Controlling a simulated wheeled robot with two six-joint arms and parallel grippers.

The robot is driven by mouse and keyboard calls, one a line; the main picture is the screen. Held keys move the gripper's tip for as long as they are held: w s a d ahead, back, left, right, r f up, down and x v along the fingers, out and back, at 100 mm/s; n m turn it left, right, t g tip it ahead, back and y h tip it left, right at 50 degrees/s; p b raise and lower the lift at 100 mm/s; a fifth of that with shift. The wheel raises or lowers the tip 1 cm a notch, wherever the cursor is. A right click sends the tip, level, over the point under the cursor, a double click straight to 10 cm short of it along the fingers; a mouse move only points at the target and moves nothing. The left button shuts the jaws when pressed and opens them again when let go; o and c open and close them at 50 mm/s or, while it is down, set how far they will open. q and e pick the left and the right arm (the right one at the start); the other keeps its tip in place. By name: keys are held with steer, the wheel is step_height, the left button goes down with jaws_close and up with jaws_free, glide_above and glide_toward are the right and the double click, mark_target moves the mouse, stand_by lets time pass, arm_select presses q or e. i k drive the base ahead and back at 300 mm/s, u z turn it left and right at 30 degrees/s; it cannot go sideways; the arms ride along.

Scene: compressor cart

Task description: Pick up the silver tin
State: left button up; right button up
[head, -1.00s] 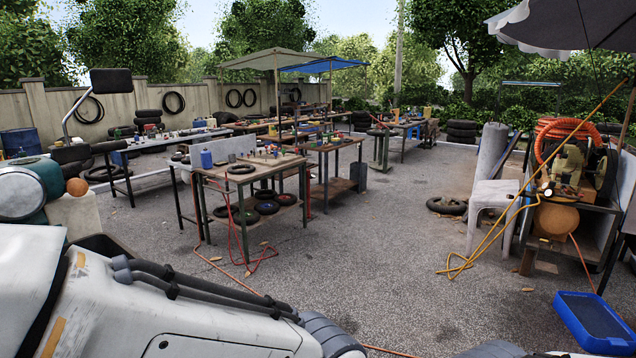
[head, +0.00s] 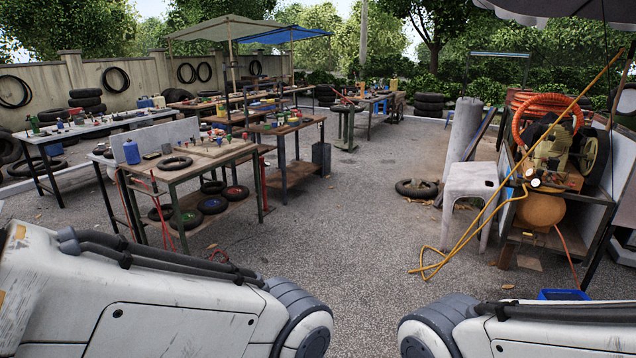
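I cannot make out a silver tin in the head view; the small items on the tables and on the compressor cart (head: 507,232) are too small to tell apart. The cart stands at the right, with an orange tank (head: 540,211), a coiled orange hose (head: 524,118) and a yellow-green compressor pump (head: 556,150). Only the upper links of my two arms show along the bottom edge. Both grippers are out of view.
A wooden workbench (head: 182,172) with tyres stands left of centre, with more tables behind it. A white plastic stool (head: 470,183) stands left of the cart. A yellow hose (head: 465,252) trails on the ground. A blue tray (head: 563,295) lies at lower right. The middle ground is clear.

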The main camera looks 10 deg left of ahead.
mark_target(166, 148)
steer(key=i, duration=2.9)
steer(key=u, duration=2.55)
steer(key=i, duration=6.15)
steer(key=z, duration=0.7)
